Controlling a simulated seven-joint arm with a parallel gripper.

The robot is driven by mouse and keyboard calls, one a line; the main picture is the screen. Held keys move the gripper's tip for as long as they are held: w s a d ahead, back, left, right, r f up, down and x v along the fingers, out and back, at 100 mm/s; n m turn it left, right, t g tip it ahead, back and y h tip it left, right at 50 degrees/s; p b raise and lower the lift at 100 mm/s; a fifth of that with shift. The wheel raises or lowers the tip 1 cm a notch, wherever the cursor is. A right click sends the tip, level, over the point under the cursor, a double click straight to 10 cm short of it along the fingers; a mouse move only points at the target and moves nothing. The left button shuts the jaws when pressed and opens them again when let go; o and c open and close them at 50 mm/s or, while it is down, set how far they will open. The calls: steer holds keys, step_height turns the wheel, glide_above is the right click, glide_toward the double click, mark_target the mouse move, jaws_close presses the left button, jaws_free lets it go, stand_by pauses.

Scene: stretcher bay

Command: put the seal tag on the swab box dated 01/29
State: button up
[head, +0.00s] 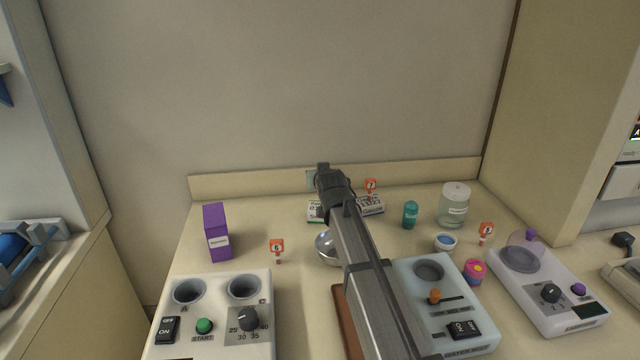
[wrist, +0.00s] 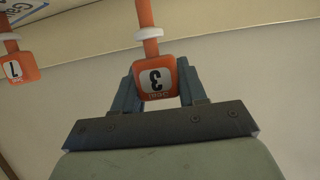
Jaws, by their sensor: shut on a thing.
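My gripper (wrist: 157,72) is shut on an orange seal tag (wrist: 155,90) with a white panel. Its digit appears upside down and looks like a 3. In the head view my arm hides the held tag, and my gripper (head: 324,178) is near the back wall, above the low white boxes. One white box (head: 314,214) with green marks shows left of my arm. Another white box (head: 374,207) shows to the right, with a tag marked 7 (head: 370,184) standing at it. That tag (wrist: 18,68) also shows in the wrist view. No date is legible.
Other numbered tags stand at left (head: 277,246) and right (head: 487,230). A purple box (head: 217,232), silver bowl (head: 327,250), teal bottle (head: 410,214) and glass jar (head: 454,206) surround the boxes. Devices line the front. A low ledge (head: 250,184) runs behind.

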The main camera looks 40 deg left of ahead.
steer(key=shift+f, duration=1.1)
steer(key=shift+f, duration=0.15)
steer(key=o, duration=1)
steer(key=shift+r, duration=0.2)
steer(key=v, duration=1.2)
